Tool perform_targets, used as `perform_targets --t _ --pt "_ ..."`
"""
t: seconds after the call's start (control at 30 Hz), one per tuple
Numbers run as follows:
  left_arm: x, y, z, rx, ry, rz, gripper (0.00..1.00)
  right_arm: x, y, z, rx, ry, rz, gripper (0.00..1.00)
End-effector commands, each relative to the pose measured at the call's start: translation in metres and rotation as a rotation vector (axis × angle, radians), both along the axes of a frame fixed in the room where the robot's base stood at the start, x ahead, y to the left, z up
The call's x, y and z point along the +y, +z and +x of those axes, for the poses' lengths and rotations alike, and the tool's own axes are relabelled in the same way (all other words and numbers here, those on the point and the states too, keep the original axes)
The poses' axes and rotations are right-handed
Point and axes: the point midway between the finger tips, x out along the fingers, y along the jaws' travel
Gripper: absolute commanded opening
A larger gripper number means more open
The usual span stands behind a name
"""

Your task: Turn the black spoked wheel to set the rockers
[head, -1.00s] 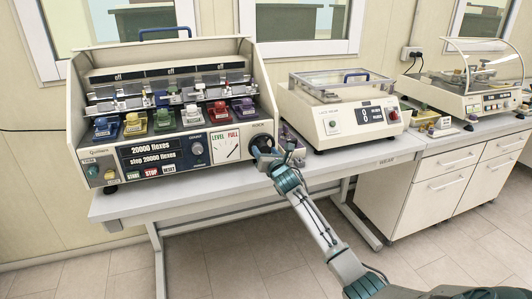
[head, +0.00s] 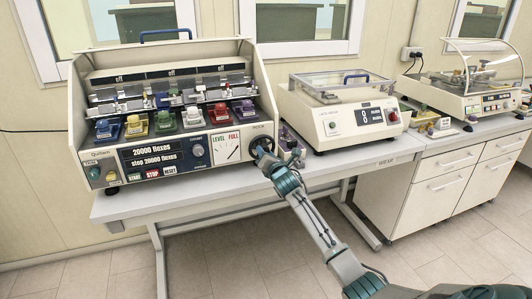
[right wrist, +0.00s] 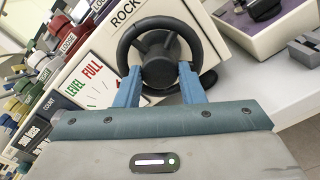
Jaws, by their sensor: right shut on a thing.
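The black spoked wheel (head: 262,143) is on the right end of the front panel of the flexing machine (head: 97,176). In the right wrist view the wheel (right wrist: 125,40) sits below a "ROCK" label. My right gripper (right wrist: 160,74) has its two blue fingers at the lower rim, one on each side of the hub, and is shut on the wheel. In the head view my right gripper (head: 268,157) partly hides the wheel. The LEVEL/FULL dial (head: 227,150) is left of the wheel. The rockers carry several coloured shoe pieces (head: 192,117). My left gripper is not in view.
A second machine (head: 330,115) with a clear lid stands to the right on the same bench (head: 135,207). A third machine with a clear hood (head: 470,85) stands on the cabinet farther right.

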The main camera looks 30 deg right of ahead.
Motion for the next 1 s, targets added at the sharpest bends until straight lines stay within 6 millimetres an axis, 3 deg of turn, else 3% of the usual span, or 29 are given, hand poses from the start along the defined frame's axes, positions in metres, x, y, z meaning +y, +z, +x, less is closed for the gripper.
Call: perform_targets --t 0.43,1.0 --pt "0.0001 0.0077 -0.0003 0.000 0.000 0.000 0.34 -0.0001 0.0017 0.0003 -0.101 0.000 0.410 0.13" --pt "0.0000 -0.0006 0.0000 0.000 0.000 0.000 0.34 -0.0002 0.0007 0.0003 -0.227 0.000 0.937 0.13"
